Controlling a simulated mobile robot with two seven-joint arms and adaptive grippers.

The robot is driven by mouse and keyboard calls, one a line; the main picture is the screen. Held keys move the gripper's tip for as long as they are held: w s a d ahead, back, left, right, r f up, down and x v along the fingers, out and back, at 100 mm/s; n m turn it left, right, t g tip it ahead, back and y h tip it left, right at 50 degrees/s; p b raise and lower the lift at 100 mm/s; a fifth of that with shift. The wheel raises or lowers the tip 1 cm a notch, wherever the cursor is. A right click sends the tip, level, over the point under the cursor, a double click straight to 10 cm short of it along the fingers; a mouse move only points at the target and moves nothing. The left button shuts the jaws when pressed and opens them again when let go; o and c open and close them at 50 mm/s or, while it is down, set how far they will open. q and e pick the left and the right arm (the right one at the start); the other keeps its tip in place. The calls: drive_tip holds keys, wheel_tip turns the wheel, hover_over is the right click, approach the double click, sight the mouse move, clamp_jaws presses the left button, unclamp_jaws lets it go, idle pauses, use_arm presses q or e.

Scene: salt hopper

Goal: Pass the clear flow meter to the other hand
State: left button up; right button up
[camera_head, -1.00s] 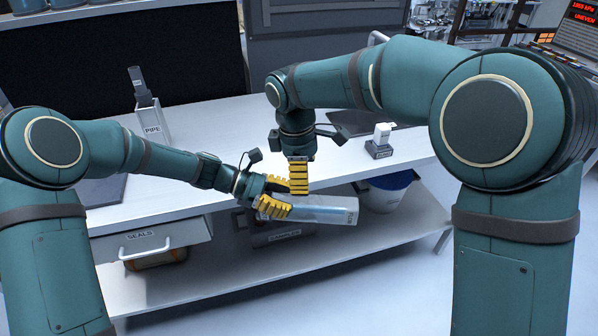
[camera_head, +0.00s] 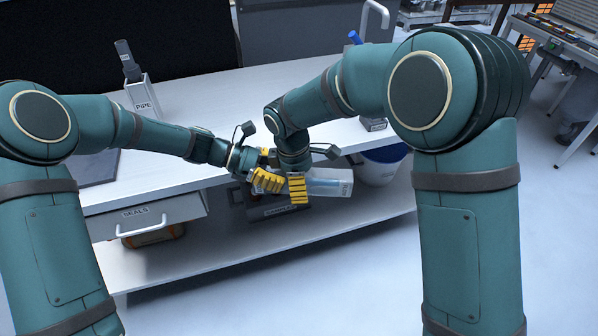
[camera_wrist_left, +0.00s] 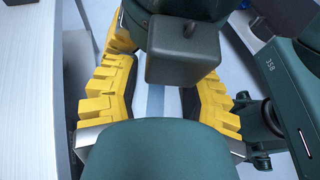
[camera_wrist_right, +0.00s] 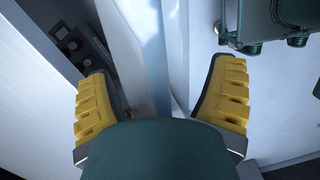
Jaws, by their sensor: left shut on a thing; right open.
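The clear flow meter (camera_head: 331,183) is a see-through block held roughly level in front of the bench's edge. My left gripper (camera_head: 268,178) is shut on its left end. My right gripper (camera_head: 298,188) is open, pointing down at the meter just right of the left fingers. In the right wrist view the meter (camera_wrist_right: 172,50) runs between the two spread yellow fingers (camera_wrist_right: 162,105). In the left wrist view only a narrow strip of it (camera_wrist_left: 154,100) shows between the left fingers (camera_wrist_left: 157,92); my right gripper hides the rest.
The white bench (camera_head: 200,92) carries a holder labelled PIPE (camera_head: 142,97). Below its top are a drawer labelled SEALS (camera_head: 146,218), a dark bin (camera_head: 268,214) and a blue-rimmed bucket (camera_head: 384,165). The floor in front is clear.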

drive_tip(key=shift+f, duration=0.15)
drive_tip(key=c, duration=1.4)
use_arm(q)
drive_tip(key=o, duration=1.3)
drive_tip(key=shift+o, duration=0.2)
